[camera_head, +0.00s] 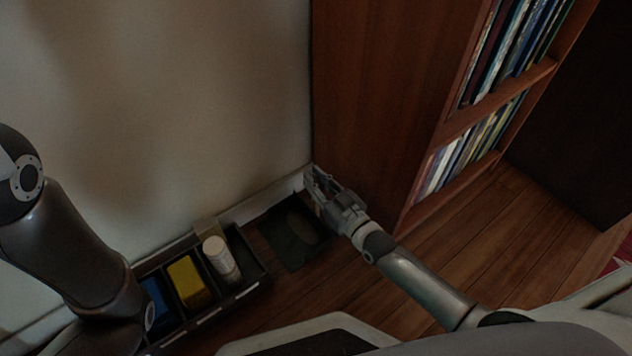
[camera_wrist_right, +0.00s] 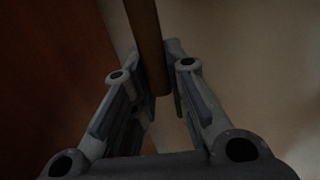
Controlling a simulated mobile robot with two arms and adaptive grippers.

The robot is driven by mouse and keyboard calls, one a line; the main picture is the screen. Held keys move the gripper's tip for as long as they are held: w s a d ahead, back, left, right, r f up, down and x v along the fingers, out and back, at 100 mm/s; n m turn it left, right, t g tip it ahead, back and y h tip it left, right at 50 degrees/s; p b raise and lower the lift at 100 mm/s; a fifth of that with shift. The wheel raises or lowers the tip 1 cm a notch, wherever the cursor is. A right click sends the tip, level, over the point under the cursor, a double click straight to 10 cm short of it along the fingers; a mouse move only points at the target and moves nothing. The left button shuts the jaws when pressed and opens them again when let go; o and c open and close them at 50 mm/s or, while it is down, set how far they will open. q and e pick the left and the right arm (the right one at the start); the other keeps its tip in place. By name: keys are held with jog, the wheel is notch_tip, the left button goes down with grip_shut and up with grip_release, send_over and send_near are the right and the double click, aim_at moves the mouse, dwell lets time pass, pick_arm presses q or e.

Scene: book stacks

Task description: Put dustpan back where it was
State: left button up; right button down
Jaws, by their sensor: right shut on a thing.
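My right gripper (camera_head: 314,180) is low by the corner where the bookcase side meets the wall. In the right wrist view the gripper (camera_wrist_right: 162,80) is shut on a brown rod (camera_wrist_right: 147,40), which looks like the dustpan's handle. The rest of the dustpan cannot be made out clearly. A dark, flat, squarish thing (camera_head: 277,242) with a paler oval patch lies on the floor just left of and below the gripper; I cannot tell whether it is joined to the rod. My left arm comes in at the left, and its gripper is not in view.
A dark divided tray (camera_head: 247,289) stands along the wall, holding a white cylinder (camera_head: 221,260), a yellow thing (camera_head: 188,281) and a blue thing (camera_head: 155,299). The bookcase (camera_head: 385,90) rises close to my right gripper. Wooden floor (camera_head: 440,255) is clear before the bookcase.

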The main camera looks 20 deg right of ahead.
jog(key=c, duration=1.4)
grip_release()
jog(key=shift+f, duration=0.15)
jog(key=shift+c, duration=0.2)
